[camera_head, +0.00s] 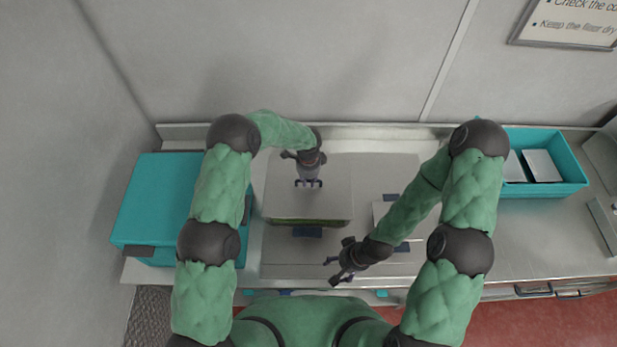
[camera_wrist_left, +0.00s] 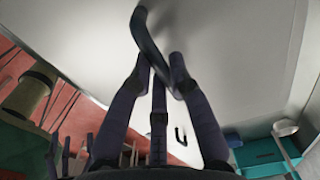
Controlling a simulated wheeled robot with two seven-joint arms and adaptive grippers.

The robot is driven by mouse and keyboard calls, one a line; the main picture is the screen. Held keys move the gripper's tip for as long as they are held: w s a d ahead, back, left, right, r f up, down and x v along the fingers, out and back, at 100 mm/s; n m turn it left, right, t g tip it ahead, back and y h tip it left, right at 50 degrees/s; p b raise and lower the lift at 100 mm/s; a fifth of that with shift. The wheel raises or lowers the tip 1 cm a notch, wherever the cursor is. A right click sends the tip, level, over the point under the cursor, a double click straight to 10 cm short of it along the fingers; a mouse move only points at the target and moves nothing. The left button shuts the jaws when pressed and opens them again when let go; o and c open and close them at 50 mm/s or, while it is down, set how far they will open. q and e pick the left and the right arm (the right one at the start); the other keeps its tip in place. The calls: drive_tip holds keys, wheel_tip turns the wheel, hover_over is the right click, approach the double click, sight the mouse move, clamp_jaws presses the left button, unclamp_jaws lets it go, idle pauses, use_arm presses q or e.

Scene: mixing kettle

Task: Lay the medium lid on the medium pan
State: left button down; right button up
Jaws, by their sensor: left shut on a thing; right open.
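The medium lid (camera_head: 283,200) is a flat grey-white plate in the head view, left of the counter's middle. My left gripper (camera_head: 308,184) is above it, shut on its dark handle. In the left wrist view the fingers (camera_wrist_left: 161,68) close around the dark bar handle (camera_wrist_left: 152,45), with the pale lid (camera_wrist_left: 235,50) behind. A thin green-brown strip, apparently the medium pan's contents (camera_head: 307,222), shows along the lid's front edge. The lid hides the rest of the pan. I cannot tell whether lid and pan touch. My right gripper (camera_head: 332,273) is open and empty, front right of the lid.
A large teal box (camera_head: 165,195) stands left. A teal bin (camera_head: 573,178) with white pieces stands at the right. A smaller pale plate (camera_head: 381,212) lies beneath my right forearm, near dark handles. The counter (camera_head: 520,235) is clear at front right.

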sight(308, 186)
use_arm(q)
wheel_tip(308, 186, down, 4)
drive_tip(key=shift+r+b, duration=0.2)
drive_tip(key=shift+b, duration=0.3)
drive_tip(key=shift+w+r, duration=0.1)
drive_tip(key=shift+f+b, duration=0.25)
drive_tip(key=shift+b, duration=0.25)
drive_tip(key=shift+f+b, duration=0.1)
drive_tip(key=shift+b, duration=0.4)
